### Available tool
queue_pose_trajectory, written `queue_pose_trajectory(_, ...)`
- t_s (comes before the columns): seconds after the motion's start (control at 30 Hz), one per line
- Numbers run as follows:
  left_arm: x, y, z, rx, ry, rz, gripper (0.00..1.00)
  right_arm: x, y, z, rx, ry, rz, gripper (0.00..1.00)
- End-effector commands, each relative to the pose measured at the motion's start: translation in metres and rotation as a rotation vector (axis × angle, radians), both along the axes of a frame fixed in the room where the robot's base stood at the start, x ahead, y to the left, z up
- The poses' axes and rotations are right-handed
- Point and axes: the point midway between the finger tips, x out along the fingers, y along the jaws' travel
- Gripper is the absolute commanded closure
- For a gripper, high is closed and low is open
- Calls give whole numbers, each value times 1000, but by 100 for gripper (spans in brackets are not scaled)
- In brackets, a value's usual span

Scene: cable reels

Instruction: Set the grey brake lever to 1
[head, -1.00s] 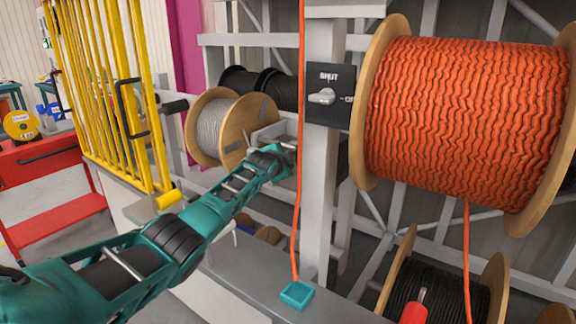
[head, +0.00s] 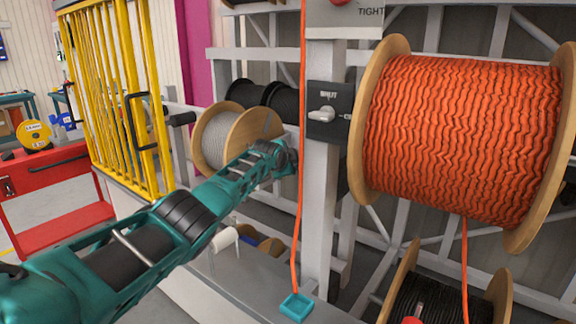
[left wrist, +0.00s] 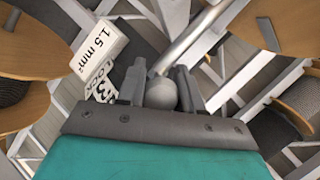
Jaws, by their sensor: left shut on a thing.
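The grey brake lever (left wrist: 185,48) shows in the left wrist view as a light rod with a round grey knob (left wrist: 161,94) at its near end. My left gripper (left wrist: 160,82) is shut on the knob, one dark finger on each side. A white label reading "3 LOCK" (left wrist: 102,84) lies left of the fingers; a 1 mark cannot be made out. In the head view my left arm reaches to the grey post, by the grey-cable reel (head: 212,140); the post and wrist hide the fingers and lever there. My right gripper is not in view.
A black switch panel (head: 324,127) is on the grey post (head: 318,190), with an orange cord (head: 300,200) hanging alongside. A large orange cable reel (head: 460,140) stands right. A yellow gate (head: 108,95) and red cart (head: 60,205) are left.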

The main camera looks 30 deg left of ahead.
Motion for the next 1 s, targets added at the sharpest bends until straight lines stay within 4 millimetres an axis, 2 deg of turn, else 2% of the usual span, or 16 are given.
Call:
queue_pose_trajectory(0.03,2,0,9,1,-20,-1,100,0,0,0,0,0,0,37)
queue_pose_trajectory(0.3,2,0,9,1,-20,-1,100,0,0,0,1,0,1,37)
queue_pose_trajectory(0.33,2,0,9,1,-21,-2,62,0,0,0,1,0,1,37)
queue_pose_trajectory(0.57,2,0,6,0,-12,-1,40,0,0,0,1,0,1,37)
queue_pose_trajectory(1.0,-3,-1,6,1,-5,-2,40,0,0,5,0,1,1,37)
